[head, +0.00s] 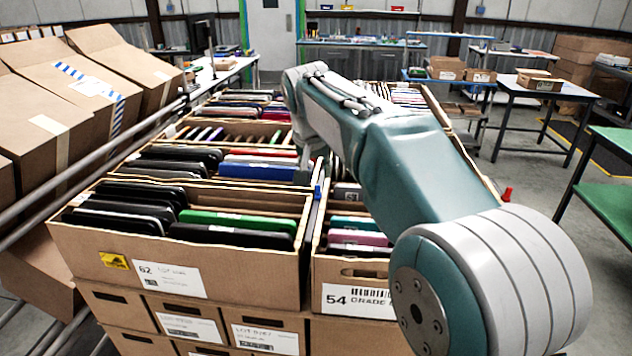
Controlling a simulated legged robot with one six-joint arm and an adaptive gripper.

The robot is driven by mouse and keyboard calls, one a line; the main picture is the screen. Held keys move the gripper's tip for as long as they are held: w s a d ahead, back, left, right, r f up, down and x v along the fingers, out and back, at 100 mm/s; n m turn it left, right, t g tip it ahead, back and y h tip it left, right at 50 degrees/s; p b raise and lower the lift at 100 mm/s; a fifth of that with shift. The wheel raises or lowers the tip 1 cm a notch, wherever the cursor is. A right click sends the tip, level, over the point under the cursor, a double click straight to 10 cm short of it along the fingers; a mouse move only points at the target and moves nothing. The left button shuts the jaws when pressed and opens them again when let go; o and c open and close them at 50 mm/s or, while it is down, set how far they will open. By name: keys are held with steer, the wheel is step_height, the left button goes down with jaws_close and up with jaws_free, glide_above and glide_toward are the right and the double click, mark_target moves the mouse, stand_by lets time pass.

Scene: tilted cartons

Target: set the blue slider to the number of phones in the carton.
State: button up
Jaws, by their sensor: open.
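A small blue piece (318,190), likely the blue slider, sits on the edge between the left and right front cartons. The left front carton (235,274), marked 62, holds a row of phones or similar slabs, several black and one green (238,219). The right front carton (330,268), marked 54, holds pink, teal and dark ones, partly hidden by my arm. My gripper (308,172) is small and dark in view, above the cartons just behind the blue piece, open. I see nothing held in it. Any scale by the slider is too small to read.
More filled cartons stand behind, on stacked cartons (185,320). Tilted closed cartons (75,75) lean on metal rails at the left. A red piece (507,193) shows at the right carton edge. A dark table (555,90) and a green-topped bench (610,180) stand at the right, with open floor between.

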steer(key=v, duration=0.6)
steer(key=shift+r, duration=0.3)
steer(key=shift+s+a, duration=0.1)
steer(key=shift+s, duration=0.05)
steer(key=s+d+f+n, duration=0.1)
steer(key=s+d+f, duration=0.1)
steer(key=s+d, duration=0.35)
steer(key=s+d+f, duration=0.2)
steer(key=s+d, duration=0.1)
steer(key=s, duration=0.6)
steer(key=s+d+f+n+t, duration=0.1)
steer(key=s+d+f, duration=0.2)
steer(key=s+f, duration=0.9)
steer(key=s, duration=0.3)
steer(key=shift+d+y, duration=0.35)
steer(key=shift+y, duration=0.05)
steer(key=shift+w, duration=0.1)
stand_by(0.3)
